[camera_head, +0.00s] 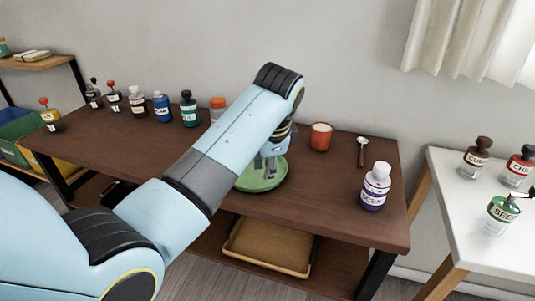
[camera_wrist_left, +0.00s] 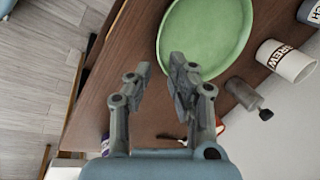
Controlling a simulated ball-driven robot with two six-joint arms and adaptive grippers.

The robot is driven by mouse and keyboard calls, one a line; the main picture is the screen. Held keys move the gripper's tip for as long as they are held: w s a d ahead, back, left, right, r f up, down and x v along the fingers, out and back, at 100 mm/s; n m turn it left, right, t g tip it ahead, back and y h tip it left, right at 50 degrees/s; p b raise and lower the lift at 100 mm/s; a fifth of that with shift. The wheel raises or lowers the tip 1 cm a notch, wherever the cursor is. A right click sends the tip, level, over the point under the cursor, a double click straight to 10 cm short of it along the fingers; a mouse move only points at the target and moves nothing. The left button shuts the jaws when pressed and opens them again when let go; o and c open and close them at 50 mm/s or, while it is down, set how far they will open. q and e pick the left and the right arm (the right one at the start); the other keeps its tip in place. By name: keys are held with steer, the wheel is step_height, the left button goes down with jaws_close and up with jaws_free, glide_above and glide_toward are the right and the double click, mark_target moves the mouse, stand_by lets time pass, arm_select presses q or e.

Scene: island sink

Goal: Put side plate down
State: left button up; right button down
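The green side plate (camera_head: 262,183) lies flat at the front part of the brown table. In the left wrist view the plate (camera_wrist_left: 215,35) fills the upper middle, with its near rim by my fingertips. My left gripper (camera_head: 268,165) is above the plate in the head view, partly hidden by my own forearm. In the left wrist view my left gripper (camera_wrist_left: 160,66) is open, with a clear gap between its fingers. One finger overlaps the plate's rim in the picture; whether it touches is hard to tell.
Several bottles line the back left. A mug (camera_wrist_left: 287,61) shows beside the plate. A white table (camera_head: 480,240) holds more bottles.

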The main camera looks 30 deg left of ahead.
arm_select(q)
steer(key=v, duration=0.4)
stand_by(0.4)
steer(key=s+a+f+n+h+b, duration=0.1)
steer(key=s+f+n+b, duration=0.2)
steer(key=s+f, duration=2)
steer(key=s+a+f+n+g+h+b, duration=0.1)
steer(key=s+f+n, duration=0.4)
steer(key=s+f, duration=1.9)
step_height(320, 180, down, 3)
steer(key=shift+s+a+r+g+b, duration=0.1)
steer(key=shift+s+a+g+b, duration=0.15)
steer(key=shift+a+b, duration=0.8)
steer(key=shift+d, duration=0.25)
